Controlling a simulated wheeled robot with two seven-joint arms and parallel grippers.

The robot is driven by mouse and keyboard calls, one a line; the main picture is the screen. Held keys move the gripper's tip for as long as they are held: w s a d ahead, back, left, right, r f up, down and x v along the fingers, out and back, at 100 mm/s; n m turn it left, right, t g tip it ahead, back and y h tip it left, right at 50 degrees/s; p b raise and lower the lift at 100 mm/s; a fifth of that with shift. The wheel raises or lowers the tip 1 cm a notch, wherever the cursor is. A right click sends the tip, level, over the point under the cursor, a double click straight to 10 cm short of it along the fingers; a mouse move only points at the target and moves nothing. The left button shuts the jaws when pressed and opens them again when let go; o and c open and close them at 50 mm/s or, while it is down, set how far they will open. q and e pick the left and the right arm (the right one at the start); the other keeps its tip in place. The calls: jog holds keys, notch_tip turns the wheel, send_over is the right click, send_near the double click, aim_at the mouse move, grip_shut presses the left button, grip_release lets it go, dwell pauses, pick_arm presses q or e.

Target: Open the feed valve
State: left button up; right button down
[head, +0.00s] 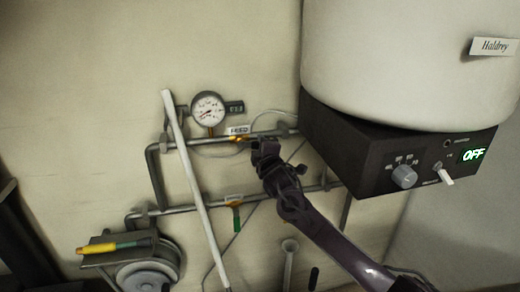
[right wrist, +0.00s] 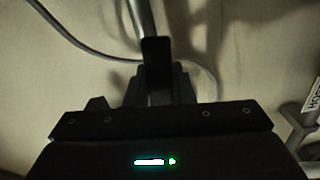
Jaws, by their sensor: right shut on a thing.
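The feed valve (head: 238,139) sits on the upper pipe, under a white label reading FEED. My left gripper is not in view.
A second valve with a green handle (head: 236,217) hangs on the lower pipe. A round gauge (head: 209,109) stands above the upper pipe. A pale rod (head: 190,175) leans across the pipes at left. A dark control box (head: 370,155) showing OFF carries a white vessel (head: 400,60) at right.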

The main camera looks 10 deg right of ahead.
jog(key=shift+r+n, duration=0.35)
jog(key=shift+n, duration=0.45)
jog(key=c, duration=1.2)
grip_release()
jog(key=shift+r, duration=0.1)
jog(key=shift+c, duration=0.2)
jog(key=s+b, duration=0.2)
jog(key=s, duration=0.5)
jog(key=shift+s+b, duration=0.35)
jog(key=shift+s, duration=0.05)
